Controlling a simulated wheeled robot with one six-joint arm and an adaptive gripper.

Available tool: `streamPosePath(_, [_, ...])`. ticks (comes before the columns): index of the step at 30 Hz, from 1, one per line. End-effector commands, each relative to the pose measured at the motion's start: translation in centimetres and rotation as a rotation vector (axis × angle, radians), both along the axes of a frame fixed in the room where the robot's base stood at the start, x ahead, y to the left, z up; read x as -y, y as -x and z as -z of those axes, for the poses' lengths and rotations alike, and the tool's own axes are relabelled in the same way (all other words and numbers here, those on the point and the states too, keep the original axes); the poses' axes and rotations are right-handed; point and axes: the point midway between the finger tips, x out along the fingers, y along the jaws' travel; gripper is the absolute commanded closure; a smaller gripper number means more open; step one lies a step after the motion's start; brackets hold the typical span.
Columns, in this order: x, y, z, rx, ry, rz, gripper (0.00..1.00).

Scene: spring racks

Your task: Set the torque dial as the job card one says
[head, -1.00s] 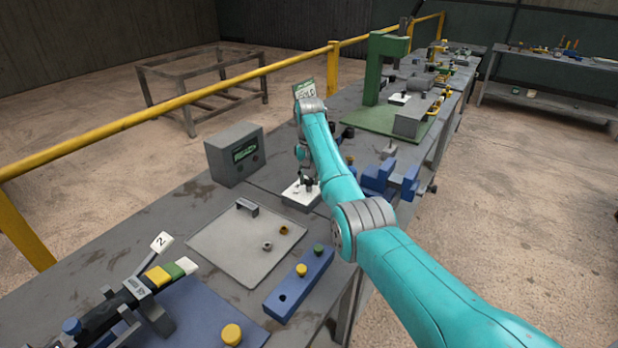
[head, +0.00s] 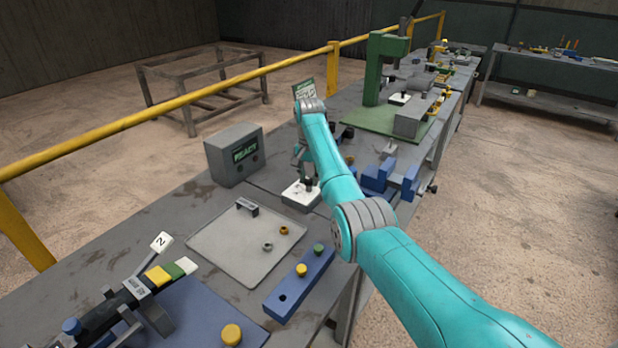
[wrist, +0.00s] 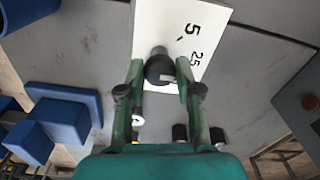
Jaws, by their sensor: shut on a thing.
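The torque dial is a dark round knob (wrist: 159,69) with a light pointer mark, on a white plate (wrist: 190,18) printed with 5 and 25. In the head view the dial (head: 309,184) stands on its white-topped block (head: 296,196). My gripper (wrist: 160,72) is shut on the knob, a finger on each side. In the head view my forearm and wrist partly hide the gripper. A white card with a green top (head: 304,88) stands behind my arm; its text is too small to read. Other marks on the dial scale are hidden or out of frame.
A grey box (head: 235,155) with a lit READY display stands left of the dial. Blue blocks (head: 378,178) stand to its right. A grey tray (head: 225,245) with small parts and a blue block with buttons (head: 300,283) lie in front. A yellow rail runs behind.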

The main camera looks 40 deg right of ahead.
Motion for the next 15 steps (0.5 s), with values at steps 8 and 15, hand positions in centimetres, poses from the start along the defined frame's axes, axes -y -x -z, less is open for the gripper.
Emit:
streamPosePath(8, [0.01,-0.03,-0.03,0.001,0.0,-0.001,0.4])
streamPosePath(15, [0.01,-0.02,-0.05,0.001,0.001,-0.001,0.4])
